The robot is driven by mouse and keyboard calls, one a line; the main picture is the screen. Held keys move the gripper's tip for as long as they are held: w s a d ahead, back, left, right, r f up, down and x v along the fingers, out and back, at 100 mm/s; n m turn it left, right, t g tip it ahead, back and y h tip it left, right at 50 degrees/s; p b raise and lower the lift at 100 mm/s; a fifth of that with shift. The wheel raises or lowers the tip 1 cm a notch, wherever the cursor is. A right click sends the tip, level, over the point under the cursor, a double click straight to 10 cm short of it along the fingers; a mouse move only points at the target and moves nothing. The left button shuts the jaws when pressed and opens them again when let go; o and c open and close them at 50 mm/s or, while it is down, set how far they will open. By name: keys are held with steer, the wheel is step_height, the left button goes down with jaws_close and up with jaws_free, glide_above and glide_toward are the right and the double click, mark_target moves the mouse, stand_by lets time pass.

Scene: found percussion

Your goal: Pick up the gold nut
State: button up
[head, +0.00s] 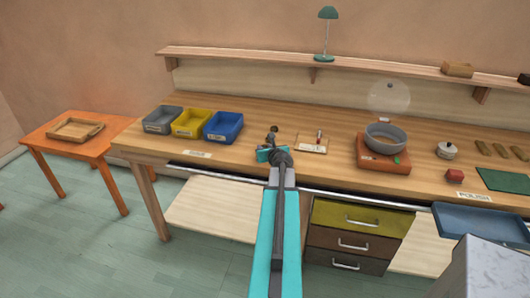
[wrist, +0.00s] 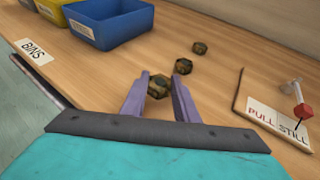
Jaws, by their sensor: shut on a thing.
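My gripper (wrist: 163,70) is low over the wooden bench, its two purple fingers on either side of a gold-brown nut (wrist: 158,86) with dark patches. It is shut on this nut. A second similar nut (wrist: 182,67) lies just by the right fingertip, and a third (wrist: 200,47) lies farther off on the bench. In the head view my gripper (head: 268,152) is at the bench's front part, and my arm hides most of the held nut.
Grey, yellow and blue bins (head: 223,127) stand to the left, behind a BINS label (wrist: 33,51). A small board marked PULL and STILL (wrist: 262,112) with a red-tipped lever is to the right. A grey bowl (head: 385,137) on a red-brown block stands farther right.

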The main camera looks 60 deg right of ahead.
steer(key=s+a+b, duration=0.1)
steer(key=s, duration=0.2)
steer(key=s+a+r+b, duration=0.1)
steer(key=s+a, duration=0.1)
steer(key=s, duration=0.1)
steer(key=s+a+r+b, duration=0.1)
steer(key=s, duration=0.3)
steer(key=shift+a+r, duration=0.1)
steer(key=shift+a, duration=0.15)
steer(key=shift+s+r+p, duration=0.15)
steer(key=shift+r+p, duration=0.05)
steer(key=shift+p, duration=0.3)
steer(key=s+p, duration=0.1)
steer(key=p, duration=0.1)
steer(key=s+a+p, duration=0.1)
steer(key=p, duration=0.2)
steer(key=shift+s+r, duration=0.2)
steer(key=shift+s+p, duration=0.1)
steer(key=shift+p, duration=0.45)
steer(key=s+p, duration=0.1)
steer(key=p, duration=0.3)
steer(key=shift+s+a+p, duration=0.1)
steer(key=shift+a+p, duration=0.25)
steer(key=shift+s+a+f+p, duration=0.15)
steer(key=shift+s+p, duration=0.15)
steer(key=shift+p, duration=0.35)
